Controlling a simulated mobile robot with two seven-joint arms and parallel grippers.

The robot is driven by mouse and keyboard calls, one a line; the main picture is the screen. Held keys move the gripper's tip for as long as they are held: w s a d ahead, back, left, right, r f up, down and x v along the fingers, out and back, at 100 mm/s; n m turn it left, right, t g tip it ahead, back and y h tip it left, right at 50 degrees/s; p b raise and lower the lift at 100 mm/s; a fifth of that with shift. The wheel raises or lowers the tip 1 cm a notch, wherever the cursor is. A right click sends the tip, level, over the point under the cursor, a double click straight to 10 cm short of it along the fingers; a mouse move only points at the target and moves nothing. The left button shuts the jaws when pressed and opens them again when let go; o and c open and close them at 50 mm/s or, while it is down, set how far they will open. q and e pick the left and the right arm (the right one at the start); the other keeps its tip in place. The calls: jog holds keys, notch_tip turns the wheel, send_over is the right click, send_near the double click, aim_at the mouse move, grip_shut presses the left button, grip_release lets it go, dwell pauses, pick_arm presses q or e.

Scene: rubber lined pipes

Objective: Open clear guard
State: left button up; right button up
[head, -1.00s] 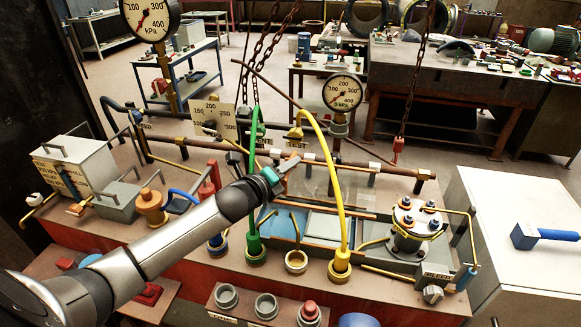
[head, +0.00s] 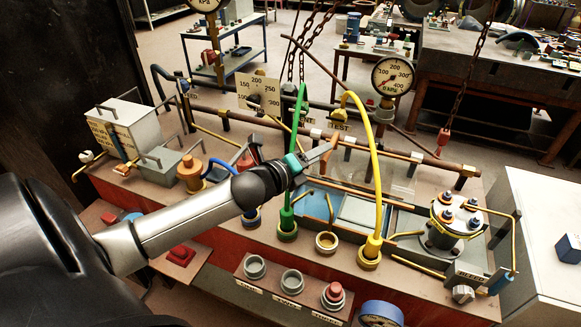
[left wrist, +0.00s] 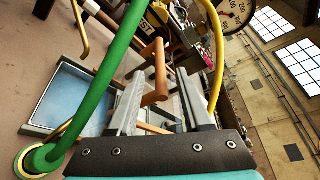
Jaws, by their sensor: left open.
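The clear guard (head: 352,170) is a faint see-through panel in the head view, behind the yellow hose and above the blue trays; its edges are hard to make out. My left gripper (head: 326,157) reaches in between the green hose (head: 297,165) and the yellow hose (head: 375,170), at the guard's left side. In the left wrist view the left gripper (left wrist: 160,95) is open, its two fingers apart. A copper-coloured bent bar (left wrist: 156,75) shows between and beyond the fingers; I cannot tell whether they touch it. My right gripper is not in view.
A copper pipe (head: 400,150) runs behind the hoses. A pressure gauge (head: 392,75) stands behind it, and a bolted round vessel (head: 455,220) stands to the right. Several grey and red fittings sit at the front edge. A chain (head: 470,75) hangs at the back.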

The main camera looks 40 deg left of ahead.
pick_arm(q)
jog(key=v, duration=0.9)
jog(key=shift+s, duration=0.2)
dwell(0.5)
